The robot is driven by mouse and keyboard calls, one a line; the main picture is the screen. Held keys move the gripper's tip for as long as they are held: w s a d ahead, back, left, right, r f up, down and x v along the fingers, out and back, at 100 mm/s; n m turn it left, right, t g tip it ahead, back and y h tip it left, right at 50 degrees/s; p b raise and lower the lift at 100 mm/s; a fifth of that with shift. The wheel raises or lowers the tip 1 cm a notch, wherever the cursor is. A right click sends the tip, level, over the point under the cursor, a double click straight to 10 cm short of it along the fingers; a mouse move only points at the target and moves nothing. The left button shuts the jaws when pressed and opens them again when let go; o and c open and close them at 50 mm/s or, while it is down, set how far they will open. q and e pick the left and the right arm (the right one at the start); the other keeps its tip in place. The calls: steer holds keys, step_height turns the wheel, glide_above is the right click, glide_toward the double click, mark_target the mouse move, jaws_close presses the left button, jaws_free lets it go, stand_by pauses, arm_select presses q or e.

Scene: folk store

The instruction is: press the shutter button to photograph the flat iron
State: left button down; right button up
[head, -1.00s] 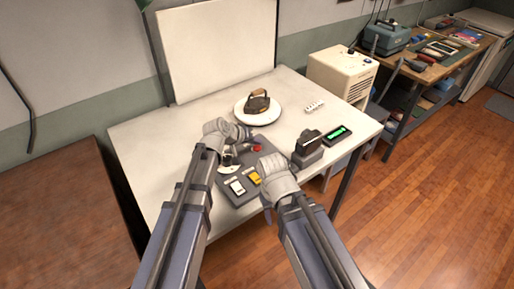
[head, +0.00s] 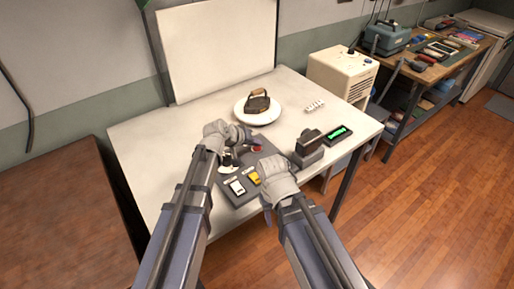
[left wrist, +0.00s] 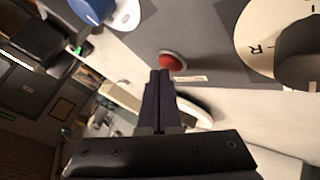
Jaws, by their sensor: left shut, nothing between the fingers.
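The dark flat iron (head: 257,103) with a brown handle stands on a round white plate (head: 240,113) near the back of the white table. A grey control panel (head: 233,200) lies in front of it, with a red button (head: 256,149), a white switch and a yellow switch. My left gripper (head: 247,138) is beside the red button. In the left wrist view its shut, empty fingers (left wrist: 160,74) point at the red button (left wrist: 172,61), with their tips close to its edge; contact is unclear. My right gripper (head: 268,200) is over the panel's right side, its fingers mostly hidden.
A dark grey device (head: 308,152) stands right of the panel, beside a small box with a green display (head: 339,134). A white backdrop board (head: 218,52) stands behind the table. A round dial (left wrist: 258,35) on the panel lies near the button.

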mark_target(255, 149)
arm_select(q)
steer(key=shift+f+b, duration=0.4)
steer(key=shift+r, duration=0.2)
stand_by(0.5)
steer(key=shift+r+p, duration=0.7)
steer(key=shift+p, duration=0.2)
step_height(255, 149, up, 5)
steer(key=p, duration=0.5)
stand_by(0.5)
